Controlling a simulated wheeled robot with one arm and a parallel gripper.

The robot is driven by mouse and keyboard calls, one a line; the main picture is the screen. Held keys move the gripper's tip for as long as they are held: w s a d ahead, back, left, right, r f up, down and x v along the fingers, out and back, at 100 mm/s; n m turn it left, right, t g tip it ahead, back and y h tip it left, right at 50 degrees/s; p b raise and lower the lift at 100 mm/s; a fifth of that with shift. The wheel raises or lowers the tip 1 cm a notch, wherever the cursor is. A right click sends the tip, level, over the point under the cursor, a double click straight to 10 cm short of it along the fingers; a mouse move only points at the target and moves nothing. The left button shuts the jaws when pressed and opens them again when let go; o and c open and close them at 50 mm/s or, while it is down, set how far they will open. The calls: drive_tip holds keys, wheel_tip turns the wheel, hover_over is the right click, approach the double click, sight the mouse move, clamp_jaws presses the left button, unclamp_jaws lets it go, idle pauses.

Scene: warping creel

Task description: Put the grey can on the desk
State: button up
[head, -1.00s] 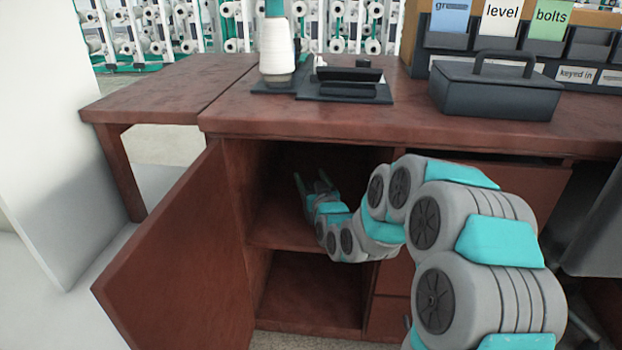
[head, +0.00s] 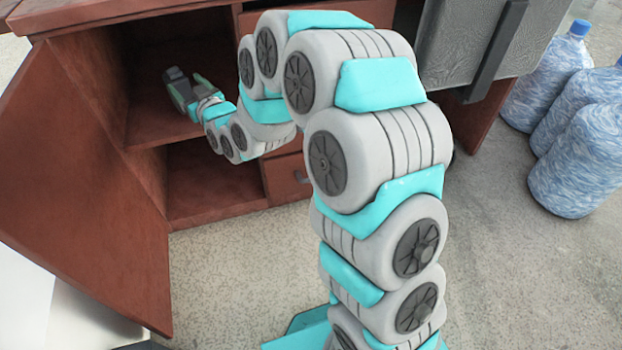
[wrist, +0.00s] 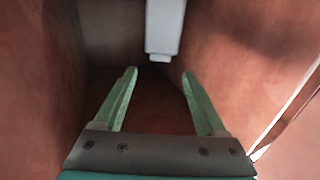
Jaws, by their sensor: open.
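My gripper (head: 187,84) is inside the upper compartment of the open desk cupboard. Its two green fingers are apart with nothing between them; it also shows in the wrist view (wrist: 159,74). A pale grey, block-like object (wrist: 165,25) with a small end piece is ahead of the fingertips at the top of the wrist view, cut off by the frame edge. I cannot tell if it is the grey can. No can shows in the head view. The desk (head: 95,12) shows only a strip of its reddish-brown top.
The cupboard door (head: 85,180) stands open at the left. The lower compartment (head: 205,185) looks empty. Drawers (head: 290,180) are right of it. Several blue water bottles (head: 580,160) stand on the floor at the right. The floor (head: 240,285) before the cupboard is clear.

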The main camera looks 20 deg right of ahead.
drive_tip(key=s+d+f+m+g+h, duration=0.1)
drive_tip(key=s+d+f+g+h, duration=0.15)
drive_tip(key=s+d+g, duration=0.6)
drive_tip(key=s+d+f+g+h, duration=0.25)
drive_tip(key=s+d, duration=0.25)
drive_tip(key=s, duration=0.8)
drive_tip(key=s+d+r+m+g, duration=0.1)
drive_tip(key=s+d+g, duration=0.2)
drive_tip(key=s, duration=1.1)
drive_tip(key=s+d+r+m+g+h, duration=0.1)
drive_tip(key=s+d+m+g, duration=0.1)
drive_tip(key=s, duration=1.3)
drive_tip(key=d+g, duration=0.1)
drive_tip(key=g, duration=0.1)
drive_tip(key=shift+s+d+g, duration=0.25)
drive_tip(key=shift+d+g, duration=0.1)
drive_tip(key=shift+g, duration=0.05)
